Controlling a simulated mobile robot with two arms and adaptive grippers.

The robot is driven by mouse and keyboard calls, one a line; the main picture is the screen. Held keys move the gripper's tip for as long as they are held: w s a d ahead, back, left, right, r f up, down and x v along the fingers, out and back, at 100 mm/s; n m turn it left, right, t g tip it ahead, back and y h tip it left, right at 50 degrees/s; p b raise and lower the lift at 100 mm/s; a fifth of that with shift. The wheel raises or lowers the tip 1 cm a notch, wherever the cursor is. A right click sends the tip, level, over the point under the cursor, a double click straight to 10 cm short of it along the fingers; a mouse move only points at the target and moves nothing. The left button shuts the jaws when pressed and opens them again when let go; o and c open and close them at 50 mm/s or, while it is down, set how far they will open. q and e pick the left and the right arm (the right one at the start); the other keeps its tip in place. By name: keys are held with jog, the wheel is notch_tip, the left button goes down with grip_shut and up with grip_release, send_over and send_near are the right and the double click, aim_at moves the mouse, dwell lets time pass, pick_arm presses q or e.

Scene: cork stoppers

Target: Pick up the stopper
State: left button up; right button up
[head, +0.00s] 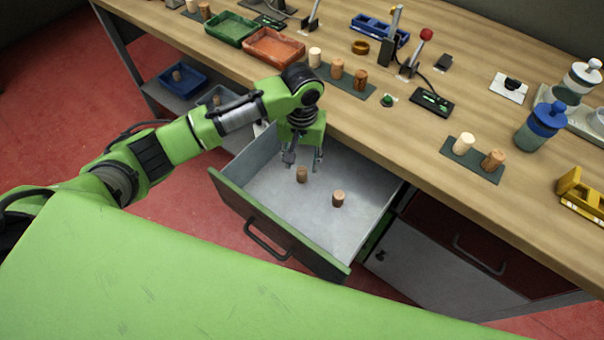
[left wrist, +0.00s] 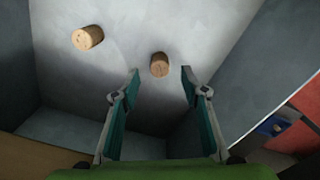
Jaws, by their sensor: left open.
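Two brown cork stoppers stand in the open drawer (head: 259,199). One stopper (head: 302,174) is just below my left gripper (head: 303,164) in the head view. The other stopper (head: 338,199) is farther right and nearer the drawer front. In the left wrist view, the darker stopper (left wrist: 159,64) lies ahead, between the lines of the two spread fingers (left wrist: 160,74). The lighter stopper (left wrist: 88,37) is at the upper left. My left gripper is open and empty, pointing down into the drawer. My right gripper is in neither view.
The drawer walls surround the stoppers, and the wooden bench top (head: 400,140) overhangs behind. On the bench are more corks on dark mats (head: 472,160), a green tray (head: 231,28), a red tray (head: 273,47) and a blue-capped jar (head: 541,126). The drawer floor is otherwise clear.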

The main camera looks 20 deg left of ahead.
aim_at(302, 171)
pick_arm(q)
jog(key=shift+f, duration=3)
jog(key=c, duration=0.8)
